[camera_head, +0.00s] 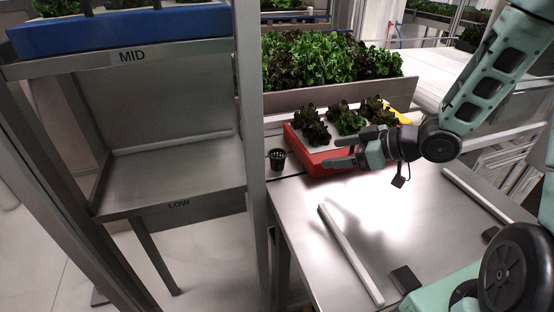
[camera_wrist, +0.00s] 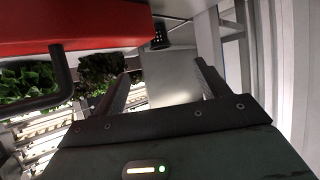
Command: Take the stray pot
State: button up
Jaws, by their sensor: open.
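The stray pot (camera_head: 277,159) is a small black net pot, standing upright on the steel table near its left edge, just left of the red tray (camera_head: 319,166). It looks empty. In the wrist view the pot (camera_wrist: 160,38) shows near the top, beyond and between the fingertips. My gripper (camera_head: 333,153) is open and empty, its fingers pointing left toward the pot, at the front side of the red tray. A clear gap separates the fingertips from the pot. The open fingers (camera_wrist: 162,70) also show in the wrist view.
Lettuces (camera_head: 346,119) stand in the red tray, close behind my gripper. A steel post (camera_head: 250,150) and a rack with MID and LOW shelves (camera_head: 170,177) stand left of the pot. A pale bar (camera_head: 350,255) lies on the table; the surface around it is mostly clear.

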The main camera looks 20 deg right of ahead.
jog(key=y, duration=0.1)
send_near(271, 154)
jog(key=shift+p+x, duration=0.95)
jog(key=shift+x, duration=2.2)
jog(key=c, duration=1)
